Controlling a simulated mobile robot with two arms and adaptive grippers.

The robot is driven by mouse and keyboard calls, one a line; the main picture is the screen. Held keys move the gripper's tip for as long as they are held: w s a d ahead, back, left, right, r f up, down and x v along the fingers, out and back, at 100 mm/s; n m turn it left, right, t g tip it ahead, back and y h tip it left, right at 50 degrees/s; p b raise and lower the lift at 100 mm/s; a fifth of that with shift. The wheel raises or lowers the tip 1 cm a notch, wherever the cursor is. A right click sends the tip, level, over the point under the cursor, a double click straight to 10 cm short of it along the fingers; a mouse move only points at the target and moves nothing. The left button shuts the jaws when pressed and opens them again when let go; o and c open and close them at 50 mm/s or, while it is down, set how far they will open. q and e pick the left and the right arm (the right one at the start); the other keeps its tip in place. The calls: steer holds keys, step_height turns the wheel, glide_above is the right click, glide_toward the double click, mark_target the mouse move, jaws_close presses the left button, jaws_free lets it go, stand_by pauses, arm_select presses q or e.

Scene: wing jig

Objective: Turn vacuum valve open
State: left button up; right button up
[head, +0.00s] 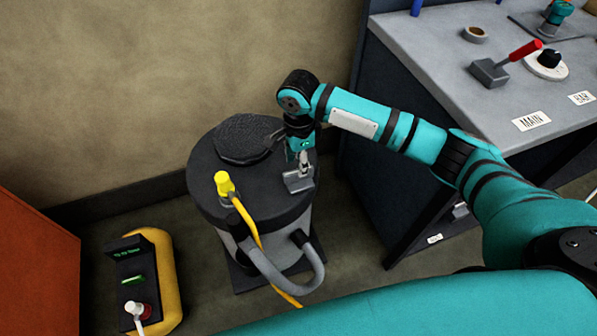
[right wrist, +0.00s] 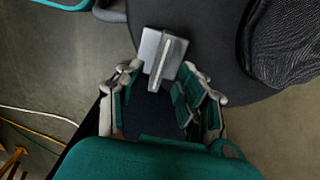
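A dark drum-shaped vacuum unit (head: 215,185) stands on the floor by the wall. On its lid is a small grey metal block with a lever (head: 298,181), which I take to be the valve. My right gripper (head: 302,163) points down over it. In the right wrist view the fingers (right wrist: 163,78) are open, spread to either side of the grey block and lever (right wrist: 163,55); I cannot tell whether they touch it. My left gripper is not in view.
The lid also holds a dark mesh pad (head: 245,138) and a yellow fitting (head: 224,184) with a yellow line. A grey hose (head: 282,283) loops in front. A yellow unit (head: 165,270) stands left. The bench (head: 440,55), with a red-handled tool (head: 495,68), stands right.

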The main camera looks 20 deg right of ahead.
steer(key=shift+f, duration=2.35)
jaws_close()
